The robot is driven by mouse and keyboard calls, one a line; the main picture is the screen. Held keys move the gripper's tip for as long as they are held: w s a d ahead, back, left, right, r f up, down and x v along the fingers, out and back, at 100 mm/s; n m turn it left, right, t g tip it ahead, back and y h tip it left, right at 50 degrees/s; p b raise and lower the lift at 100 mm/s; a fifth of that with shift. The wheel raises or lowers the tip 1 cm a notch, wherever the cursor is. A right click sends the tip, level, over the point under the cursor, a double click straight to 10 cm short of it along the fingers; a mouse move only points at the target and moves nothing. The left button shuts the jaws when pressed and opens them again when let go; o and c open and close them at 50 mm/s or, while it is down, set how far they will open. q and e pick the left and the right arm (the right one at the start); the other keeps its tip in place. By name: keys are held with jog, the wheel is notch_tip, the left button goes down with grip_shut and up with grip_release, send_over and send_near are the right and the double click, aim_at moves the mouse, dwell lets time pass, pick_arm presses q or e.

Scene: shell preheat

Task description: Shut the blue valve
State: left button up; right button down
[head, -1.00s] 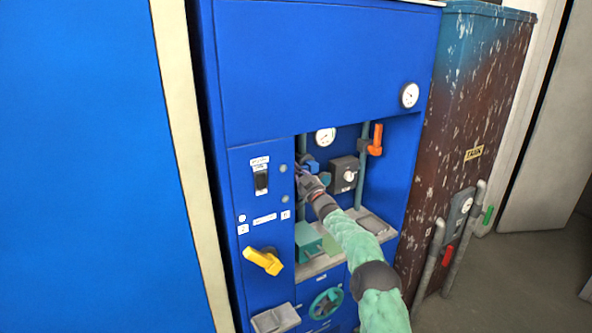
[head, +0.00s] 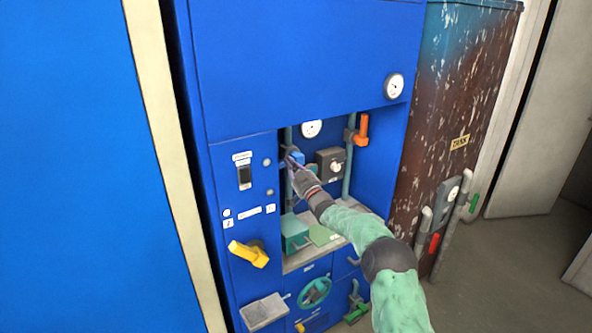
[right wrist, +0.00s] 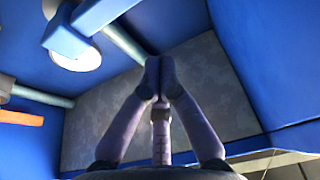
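The blue valve (head: 297,159) has a small bright blue handle. It sits on the left upright pipe inside the cabinet's recess. In the right wrist view a blue bar (right wrist: 68,38), seemingly its handle, crosses in front of a round white gauge. My right gripper (head: 291,160) is right at the valve in the head view and partly covers it. In the right wrist view its fingertips (right wrist: 160,70) are together with nothing visible between them, and the blue bar is apart from them, up and left. Contact cannot be told. My left gripper is out of view.
An orange handle (head: 362,130) is on the right pipe. A grey knob box (head: 330,163) stands between the pipes. A grey shelf (head: 300,261) forms the recess floor. A yellow handle (head: 248,254) and a teal handwheel (head: 314,292) are lower on the cabinet. A rusty tank stands right.

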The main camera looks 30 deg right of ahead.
jog(key=shift+p+v, duration=0.3)
jog(key=shift+v, duration=1.55)
